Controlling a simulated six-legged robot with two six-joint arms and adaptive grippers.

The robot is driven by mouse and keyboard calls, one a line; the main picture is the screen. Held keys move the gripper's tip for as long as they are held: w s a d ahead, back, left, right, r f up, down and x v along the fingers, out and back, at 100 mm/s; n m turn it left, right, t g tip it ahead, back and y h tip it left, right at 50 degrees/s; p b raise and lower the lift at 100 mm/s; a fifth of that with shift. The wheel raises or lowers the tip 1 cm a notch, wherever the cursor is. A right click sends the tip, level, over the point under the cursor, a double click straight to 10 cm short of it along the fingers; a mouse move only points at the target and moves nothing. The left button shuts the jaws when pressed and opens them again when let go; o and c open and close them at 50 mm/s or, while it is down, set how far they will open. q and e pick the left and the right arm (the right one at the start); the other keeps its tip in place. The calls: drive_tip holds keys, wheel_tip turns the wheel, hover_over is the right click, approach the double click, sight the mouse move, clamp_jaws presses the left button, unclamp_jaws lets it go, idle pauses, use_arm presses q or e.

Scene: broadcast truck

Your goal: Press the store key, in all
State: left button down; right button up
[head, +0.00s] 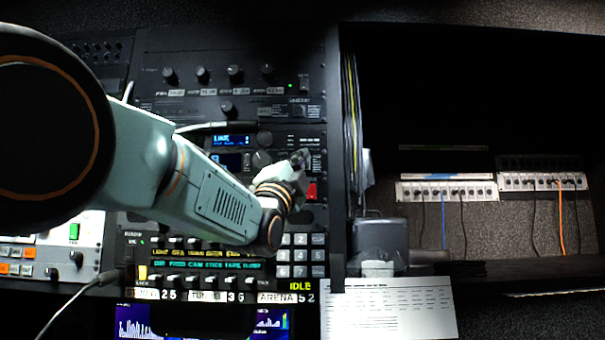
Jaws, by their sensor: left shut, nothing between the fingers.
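My left arm comes in from the left across the equipment rack. My left gripper (301,160) is shut and empty, with its tips over the panel to the right of the small blue displays. Whether the tips touch the panel I cannot tell. A red key (311,191) shows just below the gripper, partly beside its wrist. A keypad of grey and white keys (300,256) lies lower down. No label reading "store" is legible, so I cannot tell which key it is; my arm hides part of the panel. My right gripper is not in view.
A blue display (231,140) and several knobs (235,73) sit above my arm. Patch panels with cables (446,191) stand at the right. A grey box (379,240) and a printed sheet (390,308) are at the lower right. A cable (62,308) hangs at lower left.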

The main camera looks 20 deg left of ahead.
use_arm(q)
drive_tip(key=shift+s+d+b, duration=0.25)
drive_tip(key=shift+s+b, duration=0.3)
drive_tip(key=shift+s, duration=0.3)
drive_tip(key=shift+f, duration=0.1)
